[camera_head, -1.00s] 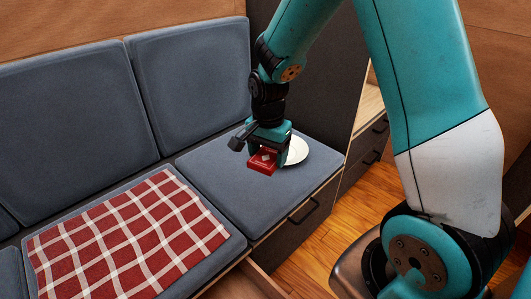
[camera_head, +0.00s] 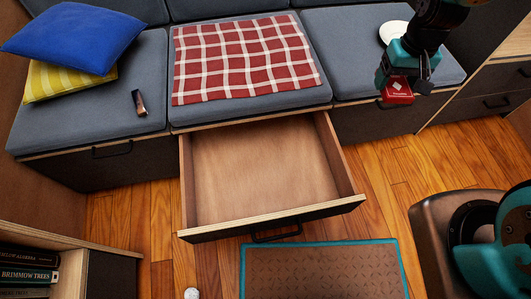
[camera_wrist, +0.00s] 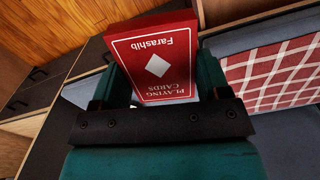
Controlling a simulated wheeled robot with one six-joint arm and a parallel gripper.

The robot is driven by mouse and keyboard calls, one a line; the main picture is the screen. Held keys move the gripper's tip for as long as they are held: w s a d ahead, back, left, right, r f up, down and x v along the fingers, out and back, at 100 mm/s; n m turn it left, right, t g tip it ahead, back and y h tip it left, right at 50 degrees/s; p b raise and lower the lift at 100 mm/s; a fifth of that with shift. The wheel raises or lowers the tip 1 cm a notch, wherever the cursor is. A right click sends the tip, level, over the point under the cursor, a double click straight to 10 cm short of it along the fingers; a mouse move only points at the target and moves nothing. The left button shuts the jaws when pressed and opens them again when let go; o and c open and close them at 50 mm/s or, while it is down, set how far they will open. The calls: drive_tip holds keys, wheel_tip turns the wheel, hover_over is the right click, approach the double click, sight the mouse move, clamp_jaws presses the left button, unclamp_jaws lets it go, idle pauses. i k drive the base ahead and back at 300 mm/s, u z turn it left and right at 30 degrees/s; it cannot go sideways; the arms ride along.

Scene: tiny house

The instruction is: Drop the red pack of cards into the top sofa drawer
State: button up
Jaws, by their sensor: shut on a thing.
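The red pack of cards (camera_head: 397,90) is held by my gripper (camera_head: 396,80) at the right, in front of the right sofa seat. In the wrist view the pack (camera_wrist: 157,60) shows its red face with a white diamond, clamped between the fingers of my gripper (camera_wrist: 165,88). The sofa drawer (camera_head: 265,165) under the middle seat is pulled open. Its inside is bare wood and empty. The pack is to the right of the drawer and apart from it. The drawer does not show in the wrist view.
A checked red cloth (camera_head: 245,60) lies on the middle seat. A blue cushion (camera_head: 75,35), a yellow cushion (camera_head: 68,80) and a small brown item (camera_head: 139,103) are on the left seat. A white plate (camera_head: 393,31) is behind my gripper. A mat (camera_head: 325,270) lies before the drawer.

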sight(267, 161)
drive_tip(key=k, duration=0.5)
drive_tip(key=z, duration=1.5)
drive_tip(key=i, duration=1.35)
drive_tip(key=u, duration=3.6)
